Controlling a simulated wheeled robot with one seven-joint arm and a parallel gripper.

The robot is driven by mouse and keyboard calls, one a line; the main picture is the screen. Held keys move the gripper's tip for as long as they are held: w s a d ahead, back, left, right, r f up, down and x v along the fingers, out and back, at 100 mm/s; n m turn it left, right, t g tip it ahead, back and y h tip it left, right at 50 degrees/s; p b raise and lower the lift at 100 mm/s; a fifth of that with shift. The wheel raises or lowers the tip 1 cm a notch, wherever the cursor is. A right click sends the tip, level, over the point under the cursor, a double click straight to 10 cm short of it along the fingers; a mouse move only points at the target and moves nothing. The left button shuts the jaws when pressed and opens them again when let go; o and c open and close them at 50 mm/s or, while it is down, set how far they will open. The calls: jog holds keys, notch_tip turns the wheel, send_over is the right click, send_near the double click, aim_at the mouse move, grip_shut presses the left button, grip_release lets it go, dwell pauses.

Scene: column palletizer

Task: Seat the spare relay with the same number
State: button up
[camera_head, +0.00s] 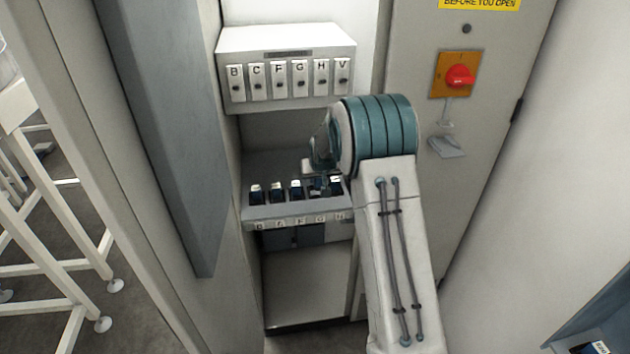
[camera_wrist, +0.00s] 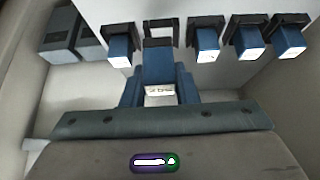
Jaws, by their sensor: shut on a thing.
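My gripper (camera_head: 318,172) is at the relay row inside the cabinet, near its right end. In the wrist view, its two blue fingers (camera_wrist: 158,93) are shut on a blue relay (camera_wrist: 158,62) with a white label too small to read. The relay's far end meets or overlaps a black socket (camera_wrist: 160,28); I cannot tell whether it is in it. Other blue relays with white ends stand in the row, one to its left (camera_wrist: 119,45) and three to its right (camera_wrist: 207,42). In the head view, the row's left relay (camera_head: 256,193) is clear; my gripper partly hides the right end.
Letter plates mark the ledge (camera_head: 285,212) under the row. Above hangs a white box (camera_head: 290,42) with lettered switches B, C, F, G, H, V. The cabinet door with a red switch (camera_head: 460,77) stands right. A labelled dark item (camera_head: 600,347) shows at lower right.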

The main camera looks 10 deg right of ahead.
jog(key=w+b, duration=0.3)
jog(key=w, duration=0.2)
jog(key=shift+a+f+b, duration=0.1)
jog(key=shift+f+b, duration=1.85)
jog(key=shift+f, duration=1.2)
jog(key=shift+f, duration=0.15)
jog(key=o, duration=1.1)
jog(key=shift+c, duration=0.2)
jog(key=v, duration=1.4)
jog(key=s+r+g+p, duration=0.1)
jog(key=s+r, duration=0.2)
jog(key=s, duration=0.6)
jog(key=s+r+g+p, duration=0.1)
jog(key=s+r, duration=0.3)
jog(key=s, duration=0.4)
jog(key=s+f+g+p, duration=0.1)
jog(key=s+p, duration=0.2)
jog(key=s, duration=2)
jog(key=shift+f+g, duration=0.15)
jog(key=shift+g, duration=0.25)
